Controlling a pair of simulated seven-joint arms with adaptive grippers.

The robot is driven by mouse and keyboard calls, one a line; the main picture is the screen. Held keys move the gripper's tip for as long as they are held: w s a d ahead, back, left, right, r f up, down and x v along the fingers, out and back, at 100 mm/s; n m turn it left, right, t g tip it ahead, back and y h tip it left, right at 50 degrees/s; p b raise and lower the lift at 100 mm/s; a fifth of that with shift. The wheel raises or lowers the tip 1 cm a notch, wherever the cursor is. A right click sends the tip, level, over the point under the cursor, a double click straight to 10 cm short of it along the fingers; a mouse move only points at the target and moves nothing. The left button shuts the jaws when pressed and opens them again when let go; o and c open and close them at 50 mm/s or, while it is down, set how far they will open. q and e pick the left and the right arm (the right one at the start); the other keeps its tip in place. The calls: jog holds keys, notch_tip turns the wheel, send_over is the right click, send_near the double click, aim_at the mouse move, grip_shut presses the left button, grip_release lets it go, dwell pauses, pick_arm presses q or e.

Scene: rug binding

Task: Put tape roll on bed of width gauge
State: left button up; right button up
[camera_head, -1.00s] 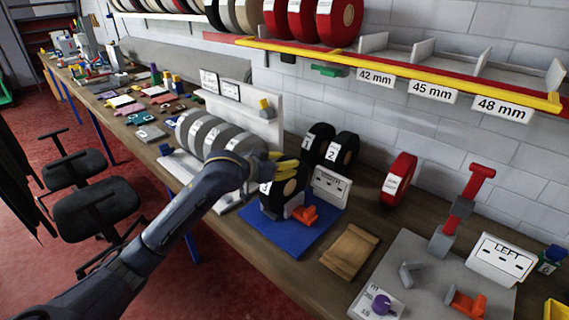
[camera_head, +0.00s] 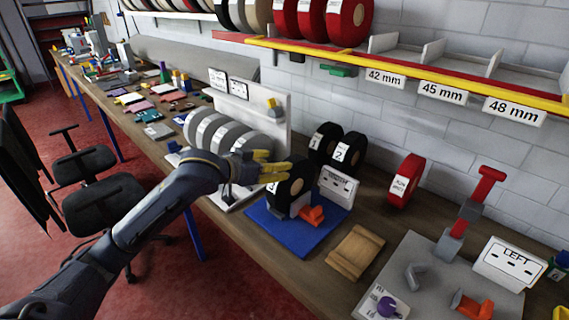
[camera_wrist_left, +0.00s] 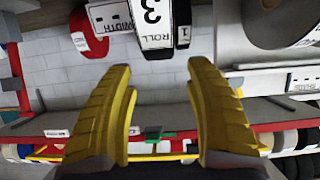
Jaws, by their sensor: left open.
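A black tape roll (camera_head: 290,192) with a white label reading 3 stands upright on the blue bed (camera_head: 302,232) of the width gauge. The gauge has an orange part (camera_head: 312,215) beside the roll and a white lettered plate (camera_head: 338,186) behind it. My left gripper (camera_head: 284,170) is open, with yellow fingers, at the roll's upper left. In the left wrist view the roll (camera_wrist_left: 152,22) sits just beyond the spread fingertips (camera_wrist_left: 158,72), with nothing between them. The roll's lower side is partly hidden by the gauge. My right gripper is not in view.
Black rolls 1 (camera_head: 321,146) and 2 (camera_head: 347,154) stand behind the gauge. Grey rolls (camera_head: 222,135) are left, behind my arm. A shelf edge (camera_head: 400,72) runs above.

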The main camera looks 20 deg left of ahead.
pick_arm(q)
jog(key=shift+v, duration=2)
